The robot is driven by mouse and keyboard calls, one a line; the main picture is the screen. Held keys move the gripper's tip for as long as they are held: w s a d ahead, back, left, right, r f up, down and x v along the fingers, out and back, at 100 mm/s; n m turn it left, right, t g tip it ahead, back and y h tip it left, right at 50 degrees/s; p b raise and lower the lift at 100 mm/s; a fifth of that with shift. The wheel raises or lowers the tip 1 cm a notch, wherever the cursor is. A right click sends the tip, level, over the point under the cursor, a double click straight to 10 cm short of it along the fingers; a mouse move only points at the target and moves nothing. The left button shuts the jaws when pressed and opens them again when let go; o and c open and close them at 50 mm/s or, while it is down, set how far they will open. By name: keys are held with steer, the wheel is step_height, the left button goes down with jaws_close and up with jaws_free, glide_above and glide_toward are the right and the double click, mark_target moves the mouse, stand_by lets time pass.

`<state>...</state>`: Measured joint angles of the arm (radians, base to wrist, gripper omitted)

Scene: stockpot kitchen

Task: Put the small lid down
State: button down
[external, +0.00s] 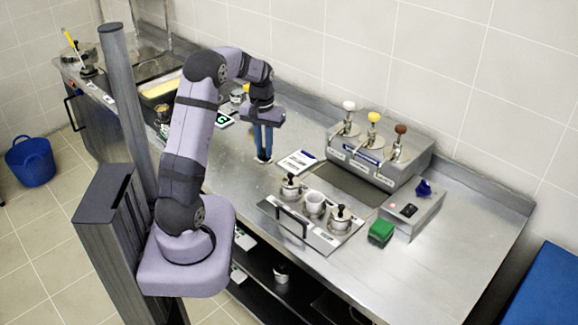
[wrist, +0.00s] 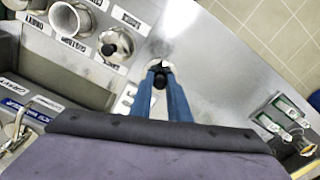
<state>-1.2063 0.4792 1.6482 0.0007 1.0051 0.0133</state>
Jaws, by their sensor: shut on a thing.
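My gripper (external: 263,158) points straight down over the steel counter, left of the rack of small pots. In the wrist view its blue fingers (wrist: 160,78) are closed around the black knob (wrist: 159,83) of the small lid. A pale, bright patch (wrist: 155,50) shows just beyond the fingertips; I cannot tell whether it is lid or counter. In the external view the lid is small and mostly hidden by the fingertips, close to the counter. I cannot tell whether it touches the counter.
The rack (external: 272,207) holds an uncovered middle pot (external: 314,206) between two lidded pots. A white card (external: 298,162) lies right of my gripper. The pump dispenser (external: 376,160), grey box (external: 412,212) and green block (external: 381,232) stand farther right.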

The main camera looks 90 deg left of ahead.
steer(key=shift+f, duration=0.1)
steer(key=shift+f+p, duration=1.45)
steer(key=shift+f, duration=3.45)
steer(key=shift+f, duration=0.15)
steer(key=c, duration=1.7)
jaws_free()
steer(key=shift+o, duration=0.2)
step_height(320, 180, up, 12)
steer(key=b, duration=0.3)
steer(key=shift+d+b, duration=0.1)
steer(key=shift+b, duration=0.2)
